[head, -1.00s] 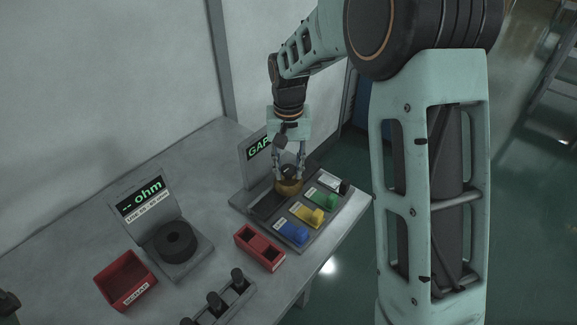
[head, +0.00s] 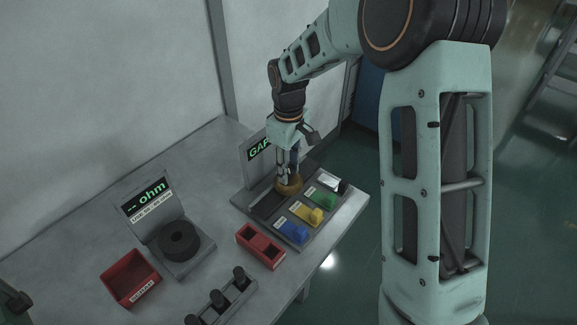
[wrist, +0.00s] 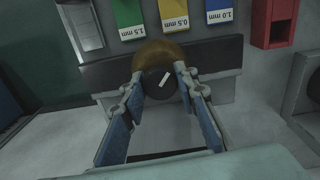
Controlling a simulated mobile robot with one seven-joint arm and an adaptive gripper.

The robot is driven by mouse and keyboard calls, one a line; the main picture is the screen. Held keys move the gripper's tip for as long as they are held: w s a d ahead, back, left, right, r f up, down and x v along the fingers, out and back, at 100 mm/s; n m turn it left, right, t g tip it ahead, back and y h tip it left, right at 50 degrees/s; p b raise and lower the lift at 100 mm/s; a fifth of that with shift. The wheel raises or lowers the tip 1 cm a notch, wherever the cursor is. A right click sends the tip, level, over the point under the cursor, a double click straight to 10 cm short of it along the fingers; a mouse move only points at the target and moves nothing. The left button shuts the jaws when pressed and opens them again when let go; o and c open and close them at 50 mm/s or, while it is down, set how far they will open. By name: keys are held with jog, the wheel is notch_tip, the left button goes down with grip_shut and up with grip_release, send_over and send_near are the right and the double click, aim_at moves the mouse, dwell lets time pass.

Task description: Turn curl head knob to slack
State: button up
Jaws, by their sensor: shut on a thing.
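The curl head knob is a dark round knob (wrist: 160,84) with a white pointer mark, on a brass-coloured round base (wrist: 170,56). In the wrist view the mark is tilted, its upper end leaning right. My gripper (wrist: 158,80) has its fingers on either side of the knob and is shut on it. In the head view my gripper (head: 288,178) points down over the brass base (head: 289,187), and the fingers hide most of the knob. The base sits on the grey fixture (head: 262,207), in front of a green-lettered display (head: 259,148) that is partly hidden.
Blue (head: 293,231), yellow (head: 307,213) and green (head: 322,198) labelled blocks stand in a row beside the knob. A red holder (head: 260,246), an ohm meter (head: 150,200), a red scrap bin (head: 130,279) and a rack of dark pegs (head: 220,300) are on the table.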

aim_at(289, 168)
jog(key=shift+n, duration=0.9)
jog(key=o, duration=1.2)
jog(key=shift+c, duration=0.2)
notch_tip(289, 168, up, 12)
